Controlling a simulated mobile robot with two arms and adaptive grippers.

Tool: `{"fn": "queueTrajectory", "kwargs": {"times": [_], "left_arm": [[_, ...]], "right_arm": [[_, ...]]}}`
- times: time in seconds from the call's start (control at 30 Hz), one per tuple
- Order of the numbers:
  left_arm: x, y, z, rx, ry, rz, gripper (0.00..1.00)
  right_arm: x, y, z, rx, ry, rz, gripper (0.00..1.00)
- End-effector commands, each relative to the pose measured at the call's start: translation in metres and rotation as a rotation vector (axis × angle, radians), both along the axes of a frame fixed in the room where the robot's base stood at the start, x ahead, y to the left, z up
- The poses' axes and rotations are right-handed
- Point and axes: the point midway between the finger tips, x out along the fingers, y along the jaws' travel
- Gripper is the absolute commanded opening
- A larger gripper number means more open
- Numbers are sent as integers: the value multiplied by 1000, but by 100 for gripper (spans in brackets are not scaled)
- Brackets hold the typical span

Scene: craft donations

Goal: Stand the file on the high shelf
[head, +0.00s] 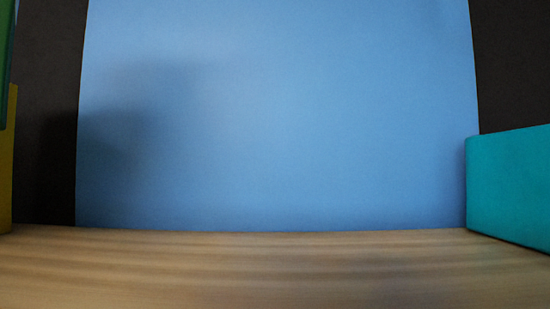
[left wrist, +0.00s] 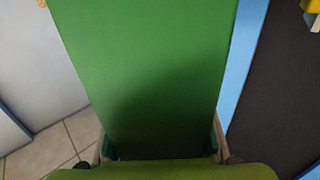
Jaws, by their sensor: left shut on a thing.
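A flat green file (left wrist: 150,75) fills the middle of the left wrist view. My left gripper (left wrist: 160,150) is shut on its near end, with a finger at each side. In the head view, a dark green edge (head: 5,70) shows at the upper left; it may be the same file, but too little shows to tell. A wooden shelf board (head: 270,265) runs across the bottom of the head view, with its middle bare. My right gripper is in neither view.
A teal box (head: 510,190) stands at the right of the board. A yellow thing (head: 5,170) stands at the left edge. A blue panel (head: 280,110) is behind the clear middle, with dark areas on both sides. Tiled floor (left wrist: 60,145) shows in the left wrist view.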

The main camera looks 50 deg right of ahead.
Motion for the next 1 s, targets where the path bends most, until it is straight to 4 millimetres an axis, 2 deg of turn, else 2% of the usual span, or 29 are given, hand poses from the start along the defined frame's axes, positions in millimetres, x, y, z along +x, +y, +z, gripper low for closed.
{"fn": "queueTrajectory", "kwargs": {"times": [0.13,0.23,0.57,0.7,1.0], "left_arm": [[1,-5,-1,-1,0,-2,0],[5,-18,-7,2,0,-3,0],[31,-90,-39,2,3,-4,0],[38,-108,-66,1,3,-3,0],[45,-127,-90,-2,-1,-1,0]], "right_arm": [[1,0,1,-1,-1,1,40],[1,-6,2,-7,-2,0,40],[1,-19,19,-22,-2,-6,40],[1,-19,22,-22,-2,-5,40],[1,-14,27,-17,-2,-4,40]]}}
